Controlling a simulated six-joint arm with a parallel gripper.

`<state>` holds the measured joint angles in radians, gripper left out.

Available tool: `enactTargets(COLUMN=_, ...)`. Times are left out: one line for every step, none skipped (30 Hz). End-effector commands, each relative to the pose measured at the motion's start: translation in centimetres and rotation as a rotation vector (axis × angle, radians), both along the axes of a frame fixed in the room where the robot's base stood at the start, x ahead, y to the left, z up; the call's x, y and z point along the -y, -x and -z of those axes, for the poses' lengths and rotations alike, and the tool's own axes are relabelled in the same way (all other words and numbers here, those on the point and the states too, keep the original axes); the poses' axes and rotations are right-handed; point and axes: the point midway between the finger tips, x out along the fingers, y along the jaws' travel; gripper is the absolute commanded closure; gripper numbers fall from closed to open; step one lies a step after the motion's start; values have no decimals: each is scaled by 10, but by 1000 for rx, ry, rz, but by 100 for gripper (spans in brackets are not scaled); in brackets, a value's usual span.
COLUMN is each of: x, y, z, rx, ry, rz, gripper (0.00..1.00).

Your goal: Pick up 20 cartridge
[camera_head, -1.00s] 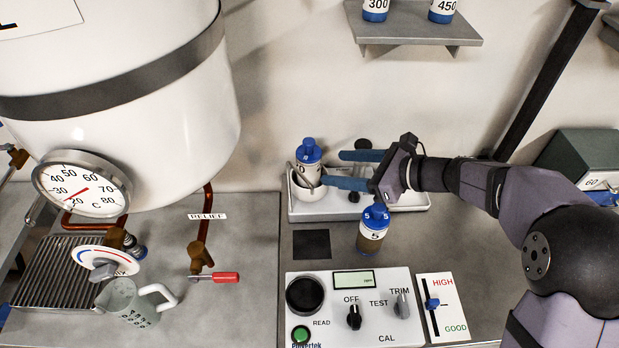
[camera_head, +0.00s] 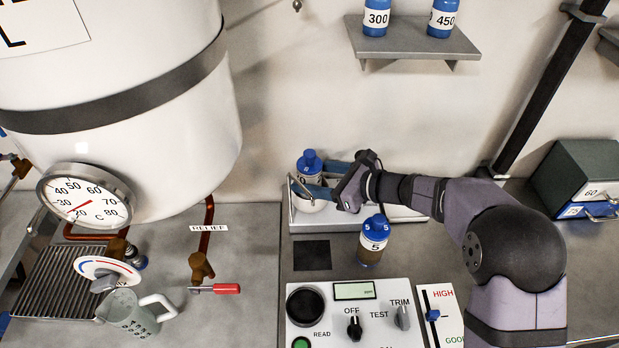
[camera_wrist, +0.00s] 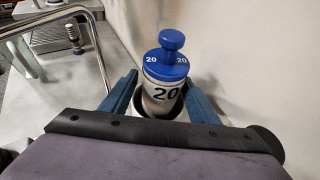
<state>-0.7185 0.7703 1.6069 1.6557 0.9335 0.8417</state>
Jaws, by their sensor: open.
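The 20 cartridge (camera_wrist: 164,82) has a blue knobbed cap and a pale body, and stands upright in a round holder in the wrist view. In the head view the cartridge (camera_head: 309,165) is at the left end of a light tray (camera_head: 405,214), partly hidden by my gripper. My gripper (camera_wrist: 160,92) is open, with one blue finger on each side of the cartridge's body. In the head view my gripper (camera_head: 322,180) reaches it from the right. I cannot tell whether the fingers touch it.
The 5 cartridge (camera_head: 374,240) stands in front of the tray, below my arm. A bent metal rod (camera_wrist: 100,50) rises left of the 20 cartridge. The wall is close behind. A control panel (camera_head: 350,318) lies in front, and a shelf (camera_head: 413,41) holds the 300 and 450 cartridges.

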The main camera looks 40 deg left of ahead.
Motion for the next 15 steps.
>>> enactTargets(x=-1, y=0, z=0, rx=0, ry=0, rz=0, gripper=45)
enactTargets(x=-1, y=0, z=0, rx=0, ry=0, rz=0, gripper=45)
enactTargets(x=-1, y=0, z=1, rx=0, ry=0, rz=0, gripper=45)
enactTargets(x=-1, y=0, z=1, rx=0, ry=0, rz=0, gripper=45)
enactTargets(x=-2, y=0, z=1, rx=0, ry=1, rz=-1, gripper=45)
enactTargets(x=-3, y=1, z=2, rx=-1, ry=1, rz=-1, gripper=45)
enactTargets(x=-5, y=1, z=3, rx=-1, ry=1, rz=-1, gripper=45)
enactTargets(x=-7, y=2, z=4, rx=-2, ry=1, rz=-2, gripper=45)
enactTargets(x=-10, y=2, z=5, rx=-2, ry=1, rz=-2, gripper=45)
enactTargets(x=-13, y=2, z=7, rx=-2, ry=1, rz=-3, gripper=45)
enactTargets(x=-15, y=3, z=9, rx=-3, ry=2, rz=-2, gripper=45)
enactTargets(x=-19, y=2, z=11, rx=-3, ry=2, rz=-2, gripper=45)
enactTargets(x=-22, y=3, z=13, rx=-3, ry=3, rz=-2, gripper=45)
enactTargets(x=-25, y=3, z=14, rx=-3, ry=3, rz=-2, gripper=45)
enactTargets(x=-29, y=3, z=17, rx=-2, ry=2, rz=-2, gripper=45)
